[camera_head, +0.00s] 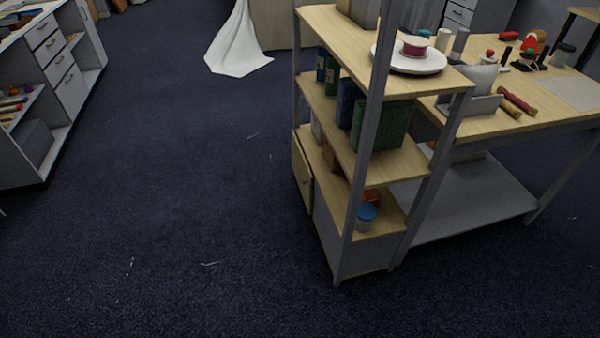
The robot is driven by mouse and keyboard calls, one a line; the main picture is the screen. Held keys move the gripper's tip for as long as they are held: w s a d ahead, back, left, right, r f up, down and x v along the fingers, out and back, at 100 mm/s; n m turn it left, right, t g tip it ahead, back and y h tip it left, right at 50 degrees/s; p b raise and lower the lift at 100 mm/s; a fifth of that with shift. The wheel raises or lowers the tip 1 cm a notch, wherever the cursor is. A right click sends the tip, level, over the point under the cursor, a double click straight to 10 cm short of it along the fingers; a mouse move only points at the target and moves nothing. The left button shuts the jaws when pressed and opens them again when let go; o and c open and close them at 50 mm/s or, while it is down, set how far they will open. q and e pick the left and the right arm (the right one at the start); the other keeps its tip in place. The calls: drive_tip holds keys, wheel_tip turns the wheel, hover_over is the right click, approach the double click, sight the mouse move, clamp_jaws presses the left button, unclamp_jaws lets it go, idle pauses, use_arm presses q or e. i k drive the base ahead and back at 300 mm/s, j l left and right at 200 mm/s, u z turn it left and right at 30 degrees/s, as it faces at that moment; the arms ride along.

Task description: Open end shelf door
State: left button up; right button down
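The end shelf (410,160) stands right of centre, joined to the end of a work table. It has light wood boards and grey metal posts. A small light wood door (302,172) is low on its left side, below the middle board. A darker mark near the door's right edge may be its handle. I cannot tell whether the door is fully closed. Neither of my grippers is in view.
The shelf holds binders, a green box (382,125), a blue-lidded jar (366,214) and a white plate (410,60). A drawer cabinet (62,75) stands at the far left. White cloth (238,45) hangs at the back. Dark carpet left of the shelf is clear.

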sight(304, 175)
drive_tip(key=z, duration=0.7)
drive_tip(key=i+j+z, duration=0.15)
drive_tip(key=j+z, duration=0.25)
drive_tip(key=i+j+z, duration=0.15)
drive_tip(key=j+z, duration=0.6)
drive_tip(key=j, duration=0.2)
drive_tip(key=j+z, duration=0.4)
drive_tip(key=j, duration=0.1)
